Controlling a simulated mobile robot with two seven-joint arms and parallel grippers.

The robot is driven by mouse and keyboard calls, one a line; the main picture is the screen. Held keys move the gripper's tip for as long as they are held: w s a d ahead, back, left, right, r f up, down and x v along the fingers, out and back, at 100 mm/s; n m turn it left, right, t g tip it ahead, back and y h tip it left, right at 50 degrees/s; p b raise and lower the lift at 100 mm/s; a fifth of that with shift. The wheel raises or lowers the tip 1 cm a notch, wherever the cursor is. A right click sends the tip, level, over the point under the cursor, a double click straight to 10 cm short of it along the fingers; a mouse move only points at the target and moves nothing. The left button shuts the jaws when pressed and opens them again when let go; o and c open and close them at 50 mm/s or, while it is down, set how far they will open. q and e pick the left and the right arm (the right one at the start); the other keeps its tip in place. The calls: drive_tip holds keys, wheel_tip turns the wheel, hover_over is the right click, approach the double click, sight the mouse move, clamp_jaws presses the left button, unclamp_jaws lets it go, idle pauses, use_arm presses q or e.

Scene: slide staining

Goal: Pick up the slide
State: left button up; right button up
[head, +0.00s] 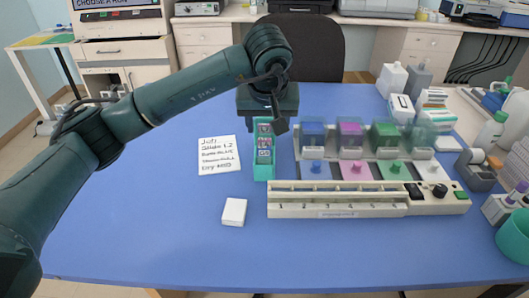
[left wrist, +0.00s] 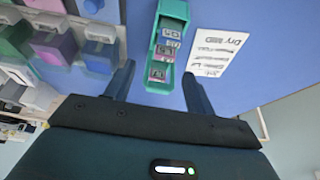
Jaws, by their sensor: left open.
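A narrow teal slide holder (head: 263,172) stands on the blue table, with slides (head: 264,142) showing pale and purple labels inside it. In the left wrist view the holder (left wrist: 173,10) points away from my gripper, and labelled slide ends (left wrist: 158,73) show in a row. My left gripper (head: 265,122) is open above the far end of the holder. In the left wrist view its two fingers (left wrist: 159,74) lie apart on either side of the near end of the holder, with nothing held. My right gripper is in neither view.
A handwritten note (head: 219,154) lies left of the holder and a small white block (head: 234,212) lies in front. Staining jars (head: 349,134) stand close to the right, behind a long numbered rack (head: 337,200). Bottles and boxes crowd the right side. The table's left front is clear.

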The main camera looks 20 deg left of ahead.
sight(265, 139)
use_arm(q)
drive_tip(key=x, duration=0.3)
drive_tip(key=shift+s+a+f+p, duration=0.1)
drive_tip(key=shift+a+f+p, duration=0.25)
drive_tip(key=shift+f+p, duration=0.1)
drive_tip(key=shift+w+f, duration=0.25)
drive_tip(key=shift+f, duration=0.3)
drive_tip(key=shift+c, duration=0.4)
clamp_jaws()
